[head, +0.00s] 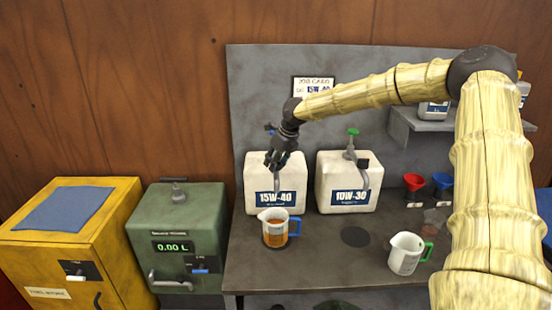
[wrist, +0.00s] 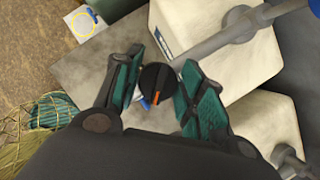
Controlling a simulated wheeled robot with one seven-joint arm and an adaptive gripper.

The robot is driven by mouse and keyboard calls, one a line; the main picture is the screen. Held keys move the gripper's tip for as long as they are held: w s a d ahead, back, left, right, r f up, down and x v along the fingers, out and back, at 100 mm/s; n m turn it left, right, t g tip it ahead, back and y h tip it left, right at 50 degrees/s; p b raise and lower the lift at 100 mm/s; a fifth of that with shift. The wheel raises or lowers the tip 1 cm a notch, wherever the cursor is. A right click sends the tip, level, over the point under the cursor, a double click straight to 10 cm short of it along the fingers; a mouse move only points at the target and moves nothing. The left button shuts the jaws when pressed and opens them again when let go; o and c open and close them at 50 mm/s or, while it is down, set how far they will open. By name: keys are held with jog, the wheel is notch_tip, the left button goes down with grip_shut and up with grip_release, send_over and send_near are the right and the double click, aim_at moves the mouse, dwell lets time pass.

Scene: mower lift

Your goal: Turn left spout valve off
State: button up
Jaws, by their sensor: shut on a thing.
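The left spout valve (wrist: 157,80) shows in the wrist view as a round black knob with an orange pointer mark. My gripper (wrist: 160,68) has one green-padded finger on each side of the knob and is shut on it. In the head view my gripper (head: 274,158) is at the front of the 15W-40 container (head: 256,180) and hides most of the left spout. A measuring jug (head: 274,232) with amber liquid and a blue handle stands below it. A grey pipe (wrist: 235,33) runs up to the right from the knob.
To the right stands the 10W-30 container (head: 340,190) with a green-topped spout. An empty jug (head: 403,253) with a green handle and red and blue funnels (head: 442,181) are farther right. A green machine (head: 180,230) reading 0.00 L and a yellow cabinet (head: 75,240) stand left.

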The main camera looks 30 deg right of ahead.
jog(key=n, duration=0.1)
jog(key=n+y, duration=0.1)
jog(key=n, duration=0.2)
jog(key=shift+d+f+n+g+y, duration=0.15)
jog(key=shift+f+n+g+y, duration=0.15)
jog(key=shift+n+g, duration=0.1)
jog(key=shift+r+n+g+y+b, duration=0.1)
jog(key=shift+n+g+y+b, duration=0.3)
jog(key=shift+n, duration=0.7)
jog(key=shift+r+n+g+y+b, duration=0.15)
jog(key=shift+n+b, duration=0.4)
jog(key=shift+n, duration=0.55)
jog(key=o, duration=0.9)
jog(key=shift+f, duration=0.1)
jog(key=shift+r, duration=0.45)
jog(key=v, duration=1.1)
jog(key=shift+d, duration=0.3)
